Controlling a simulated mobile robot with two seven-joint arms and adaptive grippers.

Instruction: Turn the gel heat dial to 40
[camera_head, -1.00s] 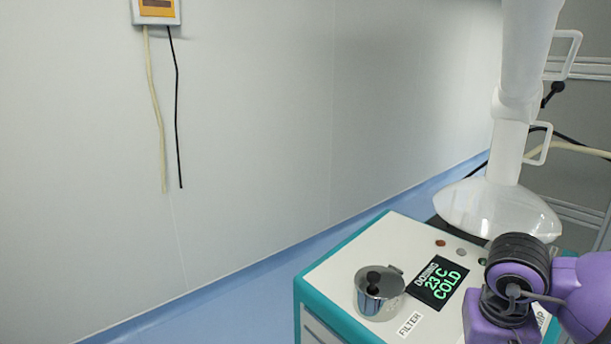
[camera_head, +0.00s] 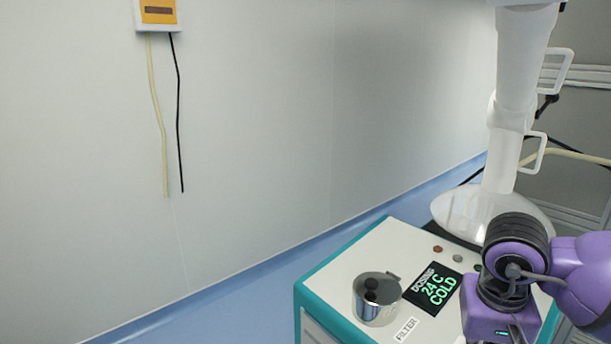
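No dial marked gel heat can be made out; my purple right arm (camera_head: 520,265) covers the right part of the cabinet top. That arm comes in from the right edge, and its fingers are out of sight below the frame. My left gripper is not in view.
A steel pot with a black knob (camera_head: 377,298) stands on the cabinet, beside a FILTER label (camera_head: 405,330). Small round indicators (camera_head: 438,249) sit near the back edge. Blue floor lies left.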

